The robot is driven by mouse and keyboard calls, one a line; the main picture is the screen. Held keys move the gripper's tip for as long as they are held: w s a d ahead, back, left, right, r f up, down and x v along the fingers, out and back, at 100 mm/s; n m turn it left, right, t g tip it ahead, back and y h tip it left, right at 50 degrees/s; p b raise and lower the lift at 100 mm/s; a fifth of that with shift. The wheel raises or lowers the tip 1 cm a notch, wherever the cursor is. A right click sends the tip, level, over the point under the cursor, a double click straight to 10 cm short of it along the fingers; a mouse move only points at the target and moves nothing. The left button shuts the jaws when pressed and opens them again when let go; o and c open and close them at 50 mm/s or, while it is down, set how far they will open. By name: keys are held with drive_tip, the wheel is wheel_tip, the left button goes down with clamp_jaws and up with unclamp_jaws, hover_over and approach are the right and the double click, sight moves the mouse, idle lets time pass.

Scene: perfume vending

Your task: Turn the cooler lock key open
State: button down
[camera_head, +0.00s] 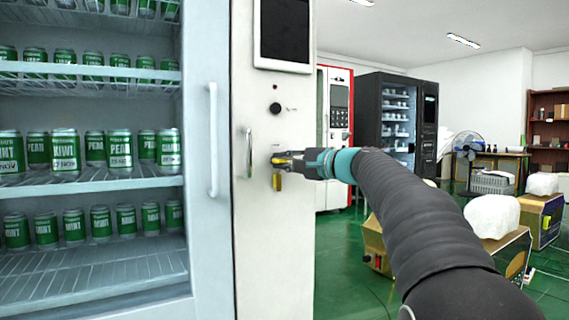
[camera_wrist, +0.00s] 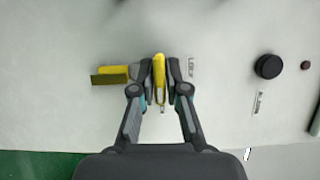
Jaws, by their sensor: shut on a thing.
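The cooler (camera_head: 207,120) stands at the left in the head view, with a white control panel (camera_head: 265,225) beside its glass door. My gripper (camera_head: 287,161) is at the lock on this panel. In the wrist view my gripper (camera_wrist: 160,88) is shut on the yellow key (camera_wrist: 159,66), with a fingertip on each side of it. A yellow tag (camera_wrist: 110,77) sits left of the key there, and it hangs below my gripper in the head view (camera_head: 277,182). A label (camera_wrist: 191,67) reading roughly "LOCK" is right of the key. The keyhole itself is hidden.
A black knob (camera_head: 275,108) is above the lock, and a metal handle (camera_head: 248,152) is left of it. The cooler door has a long white handle (camera_head: 212,140). Cans fill the shelves. Boxy machines with white tops (camera_head: 492,215) stand at the right on the green floor.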

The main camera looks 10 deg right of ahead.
idle(0.3)
drive_tip(key=c, duration=1.2)
unclamp_jaws()
drive_tip(key=shift+c, duration=0.2)
drive_tip(key=shift+d, duration=0.1)
drive_tip(key=v, duration=1.2)
drive_tip(key=shift+w, duration=0.1)
